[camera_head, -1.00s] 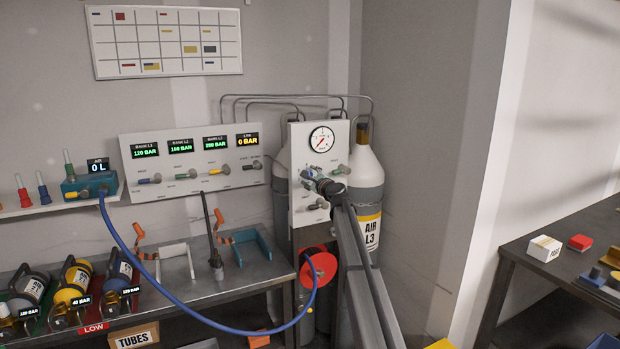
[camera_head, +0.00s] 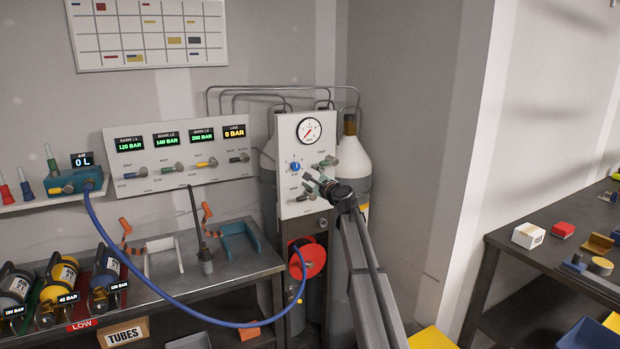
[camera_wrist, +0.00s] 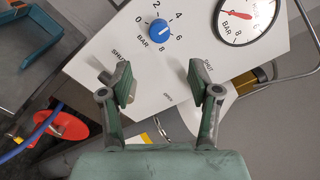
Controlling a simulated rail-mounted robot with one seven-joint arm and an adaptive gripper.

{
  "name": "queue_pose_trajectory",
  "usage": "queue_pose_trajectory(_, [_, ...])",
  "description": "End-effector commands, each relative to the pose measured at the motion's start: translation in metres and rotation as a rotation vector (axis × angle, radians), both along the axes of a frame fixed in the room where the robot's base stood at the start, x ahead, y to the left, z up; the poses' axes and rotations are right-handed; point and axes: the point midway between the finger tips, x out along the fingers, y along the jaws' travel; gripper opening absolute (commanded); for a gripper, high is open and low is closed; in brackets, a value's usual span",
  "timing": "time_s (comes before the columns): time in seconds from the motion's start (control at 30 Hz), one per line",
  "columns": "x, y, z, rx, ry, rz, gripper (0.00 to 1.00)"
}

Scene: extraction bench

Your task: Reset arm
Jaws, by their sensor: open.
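My gripper (camera_head: 317,184) is open and empty, in front of the white gauge panel (camera_head: 289,206) with its lower part behind my arm's end. In the wrist view the two fingers (camera_wrist: 166,88) stand apart, with the panel face between and beyond them. A blue knob (camera_wrist: 162,32) with a bar scale shows on the panel past the fingertips, apart from them. The round pressure gauge (camera_wrist: 246,15) with a red needle is to its right. My arm runs from the panel down to the bottom of the head view.
A blue hose (camera_head: 160,289) loops from the air box to a red reel (camera_head: 307,258). Grey cylinders (camera_head: 352,165) stand behind the panel. The left bench (camera_head: 215,270) holds bottles and brackets. A second table (camera_head: 540,252) with small blocks is at right.

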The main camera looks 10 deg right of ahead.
Motion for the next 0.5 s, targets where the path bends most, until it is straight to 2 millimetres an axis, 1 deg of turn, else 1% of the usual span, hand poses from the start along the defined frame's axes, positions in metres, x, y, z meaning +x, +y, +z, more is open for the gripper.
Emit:
queue_pose_trajectory(0.2, [0.0,0.001,0.0,-0.02,-0.005,0.002,0.62])
queue_pose_trajectory(0.27, [-0.001,0.003,-0.002,-0.056,-0.01,0.015,0.62])
queue_pose_trajectory(0.33, [-0.004,0.009,-0.008,-0.151,-0.013,0.045,0.62])
queue_pose_trajectory(0.37, [-0.009,0.013,-0.013,-0.212,-0.012,0.064,0.62])
queue_pose_trajectory(0.43, [-0.03,0.022,-0.036,-0.39,-0.001,0.122,0.62])
queue_pose_trajectory(0.47, [-0.038,0.025,-0.052,-0.451,0.011,0.146,0.62])
queue_pose_trajectory(0.5, [-0.047,0.028,-0.074,-0.526,0.028,0.175,0.62])
